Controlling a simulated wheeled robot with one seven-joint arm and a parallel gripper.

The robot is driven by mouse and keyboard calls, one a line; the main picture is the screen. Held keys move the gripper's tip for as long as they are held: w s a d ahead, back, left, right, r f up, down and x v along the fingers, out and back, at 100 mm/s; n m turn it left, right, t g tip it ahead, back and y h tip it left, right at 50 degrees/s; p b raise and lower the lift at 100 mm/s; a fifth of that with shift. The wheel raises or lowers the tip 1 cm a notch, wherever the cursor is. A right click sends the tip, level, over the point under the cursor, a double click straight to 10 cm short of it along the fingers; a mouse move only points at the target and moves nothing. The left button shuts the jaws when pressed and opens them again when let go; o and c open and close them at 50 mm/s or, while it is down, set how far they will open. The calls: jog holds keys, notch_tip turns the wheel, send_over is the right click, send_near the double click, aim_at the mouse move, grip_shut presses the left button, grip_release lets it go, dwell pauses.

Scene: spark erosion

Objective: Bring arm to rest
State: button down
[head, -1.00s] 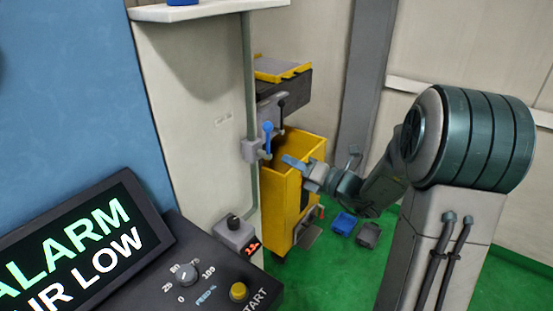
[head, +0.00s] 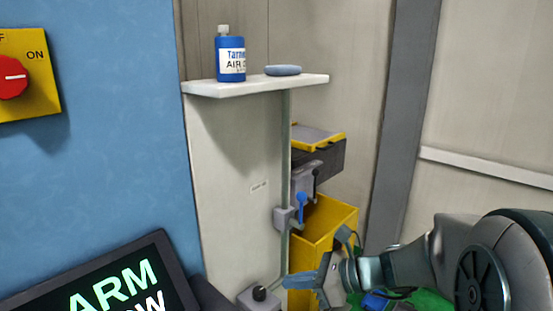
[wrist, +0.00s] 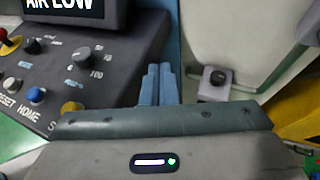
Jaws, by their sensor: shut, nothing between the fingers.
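My gripper (head: 322,283) is at the lower middle of the head view, in front of the yellow bin and below the blue-handled lever. Its blue fingers point left and are together with nothing between them. In the wrist view my gripper (wrist: 160,84) shows its two fingers side by side, over the gap between the dark control panel and the pale wall. My arm reaches in from the right of the head view, bent, with the gripper apart from everything around it as far as I can tell.
The control panel (wrist: 75,75) with knobs and buttons lies left of the fingers. A small box with a black knob (head: 259,294) is close by on the left. The blue lever (head: 301,208), yellow bin (head: 340,218) and shelf (head: 255,88) with a blue bottle (head: 230,58) stand beyond.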

jog(key=s+d+n+h, duration=0.5)
jog(key=s+n+h, duration=0.1)
jog(key=n, duration=0.5)
jog(key=s+d+f+n+h, duration=0.1)
jog(key=s+d+n+h, duration=0.4)
jog(key=n, duration=0.6)
jog(key=s+h, duration=0.1)
jog(key=s, duration=0.1)
jog(key=shift+s+n+g, duration=0.3)
jog(key=shift+n+g, duration=0.1)
